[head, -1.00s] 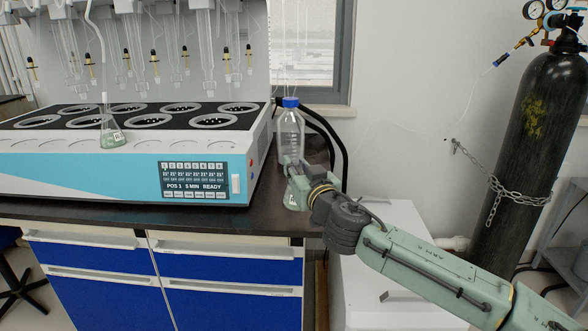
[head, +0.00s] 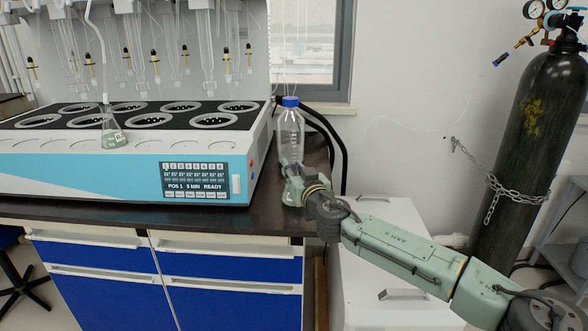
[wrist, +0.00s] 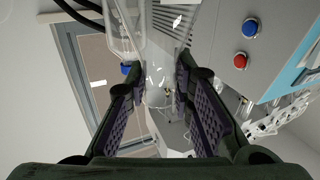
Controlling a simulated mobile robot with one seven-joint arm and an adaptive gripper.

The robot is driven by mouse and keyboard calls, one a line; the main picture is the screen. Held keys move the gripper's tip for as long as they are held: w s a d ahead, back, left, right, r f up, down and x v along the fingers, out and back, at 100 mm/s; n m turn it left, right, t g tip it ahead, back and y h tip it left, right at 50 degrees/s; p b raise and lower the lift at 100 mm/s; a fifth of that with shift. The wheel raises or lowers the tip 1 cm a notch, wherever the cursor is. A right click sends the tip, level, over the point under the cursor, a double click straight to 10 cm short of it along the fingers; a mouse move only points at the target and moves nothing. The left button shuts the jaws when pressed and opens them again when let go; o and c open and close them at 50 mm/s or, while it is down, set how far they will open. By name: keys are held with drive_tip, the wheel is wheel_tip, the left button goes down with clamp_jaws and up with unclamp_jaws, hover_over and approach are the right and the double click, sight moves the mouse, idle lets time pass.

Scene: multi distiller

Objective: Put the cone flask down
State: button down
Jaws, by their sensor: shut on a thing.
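My gripper (head: 288,178) is at the right end of the dark bench, in front of the bottle and beside the distiller. The wrist view shows its two fingers (wrist: 156,92) shut on the clear glass cone flask (wrist: 158,62).
A clear bottle with a blue cap (head: 291,130) stands just behind my gripper. The distiller (head: 130,180) fills the bench to the left, with another flask (head: 112,137) on its top. A black gas cylinder (head: 525,150) stands at the right. Little bare bench (head: 262,217) shows in front.

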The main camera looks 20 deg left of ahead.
drive_tip(key=shift+f, duration=0.2)
drive_tip(key=c, duration=1.4)
unclamp_jaws()
